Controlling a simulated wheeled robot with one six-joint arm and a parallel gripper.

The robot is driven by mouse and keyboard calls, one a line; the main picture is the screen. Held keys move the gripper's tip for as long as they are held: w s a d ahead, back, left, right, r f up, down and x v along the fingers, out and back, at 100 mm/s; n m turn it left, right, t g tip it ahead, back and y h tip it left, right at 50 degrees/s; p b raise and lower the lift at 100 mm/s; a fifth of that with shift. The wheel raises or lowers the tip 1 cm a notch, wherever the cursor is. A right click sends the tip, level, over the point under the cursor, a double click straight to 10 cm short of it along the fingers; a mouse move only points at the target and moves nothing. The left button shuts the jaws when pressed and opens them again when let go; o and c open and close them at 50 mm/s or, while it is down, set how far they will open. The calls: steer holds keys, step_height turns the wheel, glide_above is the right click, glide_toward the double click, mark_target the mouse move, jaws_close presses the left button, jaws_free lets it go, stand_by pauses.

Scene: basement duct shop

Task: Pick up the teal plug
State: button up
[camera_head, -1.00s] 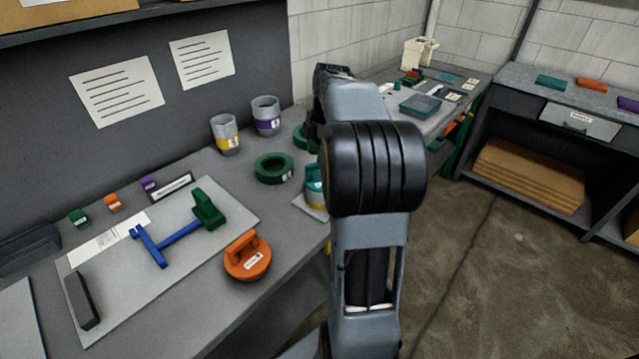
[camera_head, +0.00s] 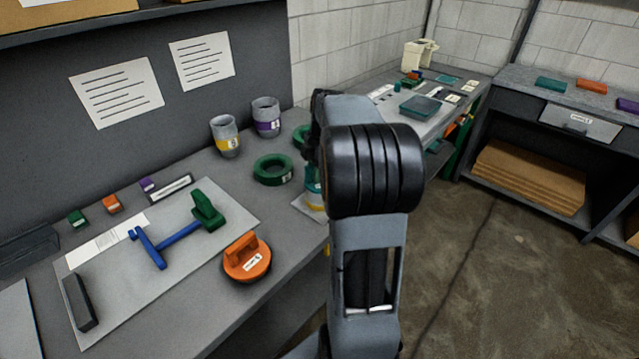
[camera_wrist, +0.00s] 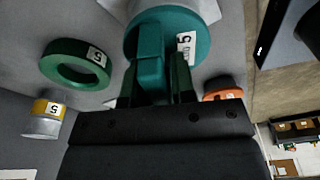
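The teal plug (camera_wrist: 172,22) is a round teal disc with an upright handle and a white label marked 5. It fills the top middle of the wrist view. In the head view its left edge (camera_head: 313,186) shows at the right of the bench, mostly hidden behind my arm. My gripper (camera_wrist: 158,78) has its two dark fingers on either side of the plug's handle. A gap shows between the handle and the right finger, so the gripper looks open. Contact on the left side cannot be told.
A green ring (camera_head: 273,169) lies left of the plug. An orange plug (camera_head: 246,258) sits near the bench's front edge. Yellow-banded (camera_head: 226,136) and purple-banded (camera_head: 266,116) cups stand behind. A grey board (camera_head: 180,262) holds a blue and green piece.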

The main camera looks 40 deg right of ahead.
jaws_close()
steer(key=shift+r, duration=0.15)
